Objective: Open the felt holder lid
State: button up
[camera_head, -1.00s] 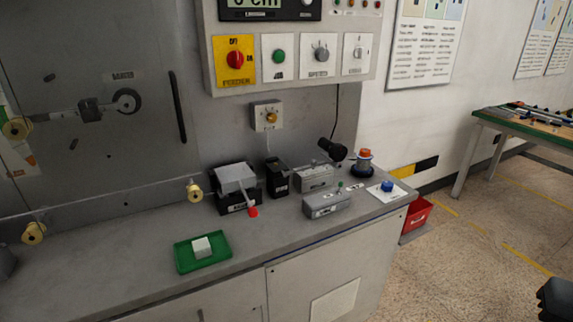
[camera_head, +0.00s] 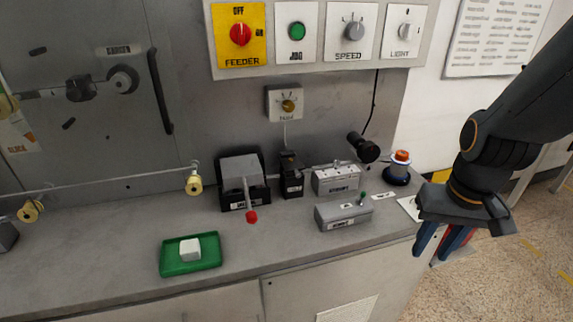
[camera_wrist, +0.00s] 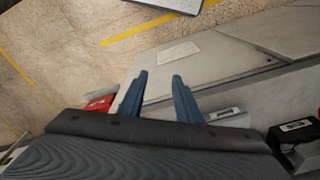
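My gripper (camera_head: 439,244) hangs at the right end of the bench, its blue fingers apart and empty. The fingers also show apart in the wrist view (camera_wrist: 159,76), over the bench's side. Two grey lidded boxes stand left of it: a front one (camera_head: 345,213) with a green knob, and a back one (camera_head: 336,181). Both look shut. A small black box (camera_head: 292,178) stands beside the back one. I cannot read the labels well enough to tell which is the felt holder. My gripper touches none of them.
A black-based unit (camera_head: 242,183) with a red-tipped lever stands left of the boxes. A green tray (camera_head: 172,265) holds a white block (camera_head: 190,249). A control panel (camera_head: 273,45) overhangs the bench.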

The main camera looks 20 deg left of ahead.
jog(key=w+a+r+n+t+y+b, duration=0.1)
jog(key=w+a+r+n+b, duration=0.15)
jog(key=w+a, duration=0.6)
jog(key=n+y+b, duration=0.1)
jog(key=n+y, duration=0.2)
send_near(299, 174)
jog(key=shift+t, duration=0.3)
jog(key=x, duration=0.7)
jog(key=shift+s+f, duration=0.25)
jog(key=shift+f, duration=0.05)
grip_shut()
